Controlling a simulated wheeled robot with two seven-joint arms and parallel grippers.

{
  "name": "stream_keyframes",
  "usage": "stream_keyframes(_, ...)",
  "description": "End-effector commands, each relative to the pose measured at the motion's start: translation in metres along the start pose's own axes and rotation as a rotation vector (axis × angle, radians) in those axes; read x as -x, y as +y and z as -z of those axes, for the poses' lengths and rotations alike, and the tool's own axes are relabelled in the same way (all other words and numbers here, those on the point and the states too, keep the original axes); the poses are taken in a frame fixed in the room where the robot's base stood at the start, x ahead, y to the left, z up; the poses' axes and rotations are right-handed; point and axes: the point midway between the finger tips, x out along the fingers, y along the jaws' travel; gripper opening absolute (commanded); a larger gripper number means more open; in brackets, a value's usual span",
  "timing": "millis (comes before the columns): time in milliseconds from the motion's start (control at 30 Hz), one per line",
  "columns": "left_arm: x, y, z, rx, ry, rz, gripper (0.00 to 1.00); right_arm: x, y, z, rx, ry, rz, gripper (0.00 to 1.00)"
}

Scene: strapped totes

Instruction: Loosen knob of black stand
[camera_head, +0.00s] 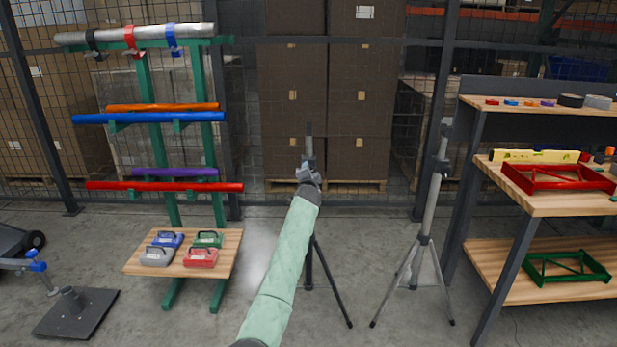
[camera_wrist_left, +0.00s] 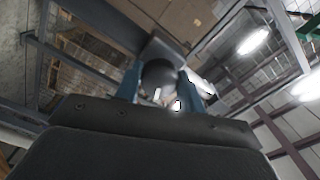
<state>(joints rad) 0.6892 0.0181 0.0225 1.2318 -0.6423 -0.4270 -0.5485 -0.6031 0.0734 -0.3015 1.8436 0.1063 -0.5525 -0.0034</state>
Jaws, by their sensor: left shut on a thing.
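The black stand (camera_head: 331,284) is upright on its tripod legs in the middle of the head view, partly hidden behind my green-sleeved left arm. The top of its thin pole shows above my left gripper (camera_head: 309,172), which is at the upper part of the stand. In the left wrist view, the two blue fingers of my left gripper (camera_wrist_left: 160,88) are on either side of a dark round knob (camera_wrist_left: 158,73) and shut on it. The knob is hidden in the head view, and its turn cannot be told. My right gripper is not in view.
A grey tripod stand (camera_head: 429,205) is to the right. A wooden workbench (camera_head: 560,203) with red and green frames is at far right. A green rack (camera_head: 158,150) with coloured tubes is at left. A mesh fence and stacked boxes (camera_head: 325,110) are behind.

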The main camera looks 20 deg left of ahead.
Motion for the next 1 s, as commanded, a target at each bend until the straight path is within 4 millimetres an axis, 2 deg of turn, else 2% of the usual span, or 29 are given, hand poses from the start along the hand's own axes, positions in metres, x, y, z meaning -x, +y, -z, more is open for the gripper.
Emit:
stream_keyframes(33,0.001,0.005,-0.002,0.044,-0.002,-0.003,0.16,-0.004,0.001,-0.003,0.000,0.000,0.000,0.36)
stream_keyframes(600,0.001,0.005,-0.001,0.566,-0.004,-0.003,0.16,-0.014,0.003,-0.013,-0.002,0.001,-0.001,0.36)
stream_keyframes(1000,0.001,0.005,-0.001,0.783,-0.004,-0.003,0.16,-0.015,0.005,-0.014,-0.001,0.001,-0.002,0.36)
